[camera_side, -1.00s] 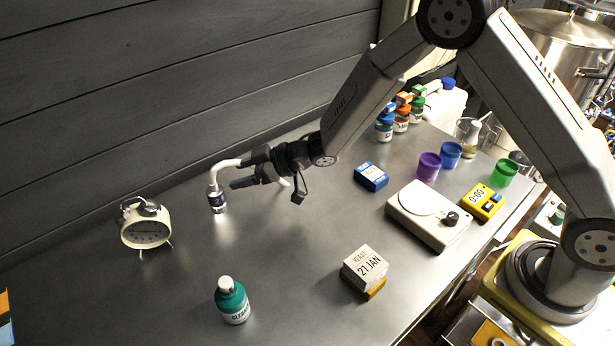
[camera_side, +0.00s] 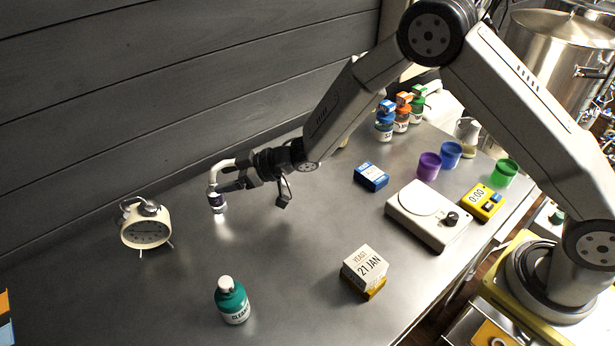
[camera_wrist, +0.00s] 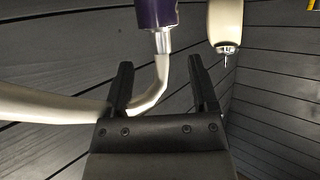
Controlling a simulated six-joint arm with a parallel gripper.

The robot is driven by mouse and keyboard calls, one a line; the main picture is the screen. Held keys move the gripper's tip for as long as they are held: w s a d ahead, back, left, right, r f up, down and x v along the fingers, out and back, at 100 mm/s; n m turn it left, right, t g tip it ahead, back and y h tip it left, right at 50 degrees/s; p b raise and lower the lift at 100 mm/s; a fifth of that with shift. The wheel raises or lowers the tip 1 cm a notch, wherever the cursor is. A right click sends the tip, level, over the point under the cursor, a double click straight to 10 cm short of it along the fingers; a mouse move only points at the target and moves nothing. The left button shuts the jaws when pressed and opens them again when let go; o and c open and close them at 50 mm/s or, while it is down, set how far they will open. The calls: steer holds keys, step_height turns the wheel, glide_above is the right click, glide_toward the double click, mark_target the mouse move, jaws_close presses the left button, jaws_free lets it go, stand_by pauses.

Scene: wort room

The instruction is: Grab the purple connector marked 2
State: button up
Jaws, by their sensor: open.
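The purple connector (camera_side: 217,201) hangs at the down-turned end of a white curved pipe (camera_side: 222,164), near the back wall. Its marking is too small to read. In the wrist view the purple connector (camera_wrist: 156,13) shows at the top edge, cut off by the frame, with a metal tip below it. My gripper (camera_side: 229,178) is open beside the connector, to its right in the side view. In the wrist view my gripper's fingers (camera_wrist: 162,80) stand apart with nothing clamped between them; the connector appears above the gap and the pale pipe bends behind.
A pale cylinder with a metal tip (camera_wrist: 225,22) stands right of the fingers in the wrist view. An alarm clock (camera_side: 146,228) is left of the connector, a green bottle (camera_side: 232,301) in front. The middle table is clear.

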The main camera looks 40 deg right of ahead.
mark_target(214, 182)
steer(key=shift+x, duration=2.05)
jaws_close()
